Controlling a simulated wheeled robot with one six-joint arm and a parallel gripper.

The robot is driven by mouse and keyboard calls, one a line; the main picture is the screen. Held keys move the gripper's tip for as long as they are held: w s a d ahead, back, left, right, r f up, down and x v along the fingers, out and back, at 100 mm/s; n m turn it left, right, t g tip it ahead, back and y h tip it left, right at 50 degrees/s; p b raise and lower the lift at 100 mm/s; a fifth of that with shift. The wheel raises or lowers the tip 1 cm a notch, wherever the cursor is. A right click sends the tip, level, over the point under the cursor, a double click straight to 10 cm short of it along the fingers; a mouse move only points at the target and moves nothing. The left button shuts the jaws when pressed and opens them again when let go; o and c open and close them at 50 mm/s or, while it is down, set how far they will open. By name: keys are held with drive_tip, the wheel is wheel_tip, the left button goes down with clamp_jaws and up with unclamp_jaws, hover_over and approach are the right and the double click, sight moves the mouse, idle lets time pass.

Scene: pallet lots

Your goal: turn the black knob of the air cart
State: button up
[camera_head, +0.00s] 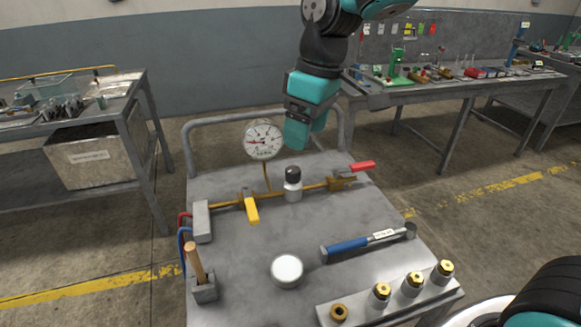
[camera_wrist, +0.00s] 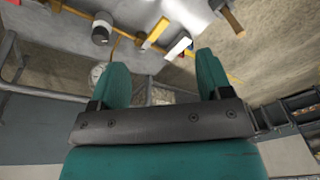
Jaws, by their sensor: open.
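The black knob (camera_head: 293,174) caps a silver regulator body (camera_head: 293,190) on the brass pipe of the grey air cart (camera_head: 240,275). In the wrist view the knob (camera_wrist: 101,34) shows at the upper left, beyond the left finger. My gripper (camera_head: 308,130) hangs above the rear of the cart, higher than the knob and a little to its right, fingers pointing down. In the wrist view its two teal fingers (camera_wrist: 162,76) are apart with nothing between them. The gripper is open and does not touch the knob.
A pressure gauge (camera_head: 263,140) stands behind the pipe, left of the knob. A yellow lever (camera_head: 252,210) and a red lever (camera_head: 362,166) flank it. A blue-handled wrench (camera_head: 348,244), white disc (camera_head: 287,270) and several brass-topped fittings (camera_head: 412,283) occupy the front. A tubular rail (camera_head: 222,116) borders the rear.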

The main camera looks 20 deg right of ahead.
drive_tip(key=n+h, duration=0.2)
hover_over(293, 169)
wheel_tip(293, 169, down, 5)
wheel_tip(293, 169, down, 18)
drive_tip(key=p, duration=0.3)
drive_tip(key=shift+c, duration=0.5)
drive_tip(key=c, duration=0.8)
drive_tip(key=shift+c, duration=0.2)
